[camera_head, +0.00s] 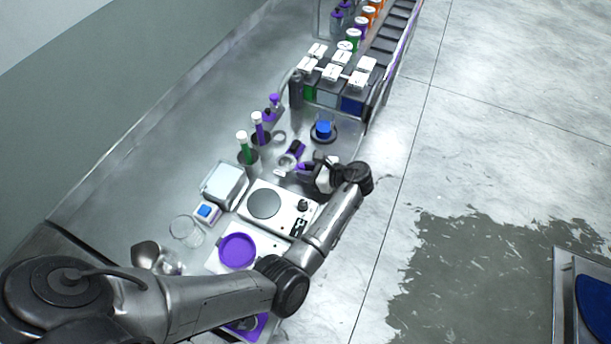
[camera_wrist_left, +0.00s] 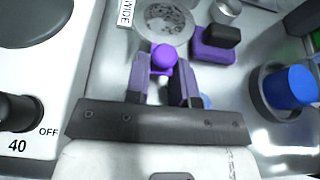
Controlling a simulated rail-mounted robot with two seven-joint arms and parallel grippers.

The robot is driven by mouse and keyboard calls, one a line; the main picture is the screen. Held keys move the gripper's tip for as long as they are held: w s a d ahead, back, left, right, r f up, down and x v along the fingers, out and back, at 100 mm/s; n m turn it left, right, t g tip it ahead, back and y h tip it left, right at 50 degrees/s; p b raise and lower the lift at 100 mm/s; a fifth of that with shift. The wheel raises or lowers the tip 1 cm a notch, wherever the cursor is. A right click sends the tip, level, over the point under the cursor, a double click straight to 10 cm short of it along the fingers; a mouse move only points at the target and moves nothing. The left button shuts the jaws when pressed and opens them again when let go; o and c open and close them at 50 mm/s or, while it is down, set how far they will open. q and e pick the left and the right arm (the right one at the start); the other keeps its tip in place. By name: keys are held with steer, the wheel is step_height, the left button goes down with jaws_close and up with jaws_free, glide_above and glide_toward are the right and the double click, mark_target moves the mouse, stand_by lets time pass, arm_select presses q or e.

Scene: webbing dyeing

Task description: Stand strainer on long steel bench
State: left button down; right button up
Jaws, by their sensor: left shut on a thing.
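The strainer (camera_wrist_left: 168,22) shows in the left wrist view as a round, perforated metal disc with a purple rounded handle end (camera_wrist_left: 163,58). My left gripper (camera_wrist_left: 162,82) is shut on that purple handle, one finger on each side. In the head view my left gripper (camera_head: 304,168) is over the long steel bench (camera_head: 175,150), near its right edge, and the strainer (camera_head: 286,160) is just beyond the fingertips, small and partly covered. I cannot tell whether the strainer touches the bench. My right gripper is not in view.
A white hotplate (camera_head: 283,208) is nearer me. A purple block with a black top (camera_wrist_left: 215,45) and a blue cylinder in a dark ring (camera_head: 323,130) are close to the gripper. Tubes in dark cups (camera_head: 247,157) stand to the left. The bench's far left is bare.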

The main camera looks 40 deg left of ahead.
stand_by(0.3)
arm_select(q)
steer(key=shift+f, duration=0.15)
steer(key=shift+f, duration=0.35)
steer(key=shift+f, duration=0.2)
steer(key=c, duration=1)
jaws_free()
